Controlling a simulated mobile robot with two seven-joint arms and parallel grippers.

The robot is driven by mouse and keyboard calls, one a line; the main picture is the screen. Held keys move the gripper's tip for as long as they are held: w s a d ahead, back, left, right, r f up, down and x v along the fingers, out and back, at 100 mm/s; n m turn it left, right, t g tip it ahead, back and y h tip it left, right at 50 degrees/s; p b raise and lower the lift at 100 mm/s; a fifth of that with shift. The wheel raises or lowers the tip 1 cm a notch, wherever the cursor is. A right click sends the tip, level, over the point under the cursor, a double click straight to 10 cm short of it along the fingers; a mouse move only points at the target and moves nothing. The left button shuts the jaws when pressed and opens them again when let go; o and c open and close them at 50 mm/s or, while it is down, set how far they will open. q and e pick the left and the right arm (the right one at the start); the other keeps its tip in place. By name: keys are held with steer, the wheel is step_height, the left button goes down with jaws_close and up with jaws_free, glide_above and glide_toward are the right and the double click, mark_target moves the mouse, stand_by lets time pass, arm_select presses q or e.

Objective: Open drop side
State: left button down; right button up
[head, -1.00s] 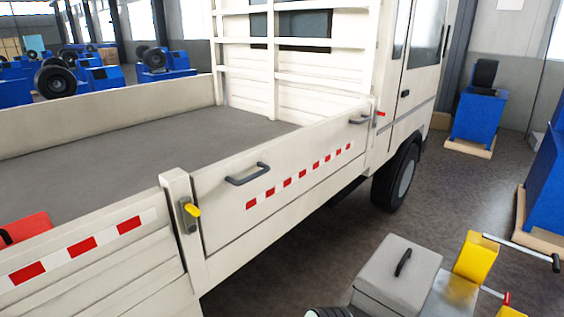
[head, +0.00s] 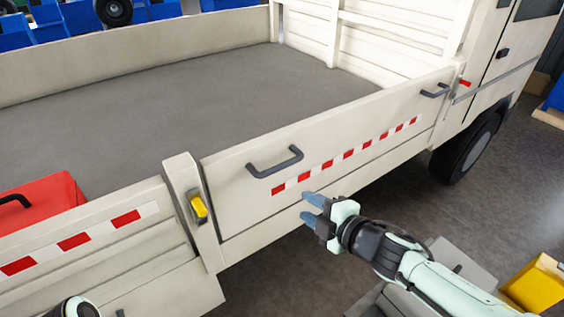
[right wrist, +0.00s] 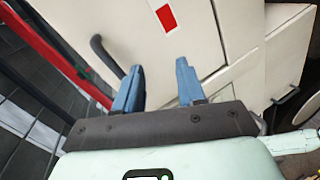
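The drop side (head: 330,165) of the white truck is upright between two posts. It carries a near dark handle (head: 275,162), a far dark handle (head: 435,90) and a red-and-white strip (head: 348,154). A yellow latch lever (head: 199,207) sits on the near post, and a red lever (head: 464,83) on the far post. My right gripper (head: 308,207) is open and empty, in front of the panel below the strip. In the right wrist view its fingers (right wrist: 158,85) are apart, with the panel (right wrist: 205,50) and a dark handle (right wrist: 104,52) beyond. My left gripper is out of view.
A red case (head: 45,205) stands in the truck bed (head: 190,105) at left. A grey box (head: 465,262) and a yellow block (head: 537,283) are at lower right, near my right arm. The floor beside the front wheel (head: 470,150) is clear.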

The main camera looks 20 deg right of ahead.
mark_target(283, 168)
step_height(283, 168, up, 8)
steer(key=s+f+n+t, duration=0.1)
steer(key=s+n, duration=0.2)
steer(key=b+x, duration=0.1)
steer(key=x, duration=0.3)
steer(key=b+x, duration=0.2)
steer(key=x, duration=0.3)
steer(key=r+b+x, duration=0.1)
steer(key=x, duration=0.3)
steer(key=shift+w, duration=0.4)
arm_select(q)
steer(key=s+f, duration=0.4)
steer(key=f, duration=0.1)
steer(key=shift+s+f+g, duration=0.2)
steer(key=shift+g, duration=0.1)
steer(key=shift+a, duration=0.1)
arm_select(e)
jaws_close()
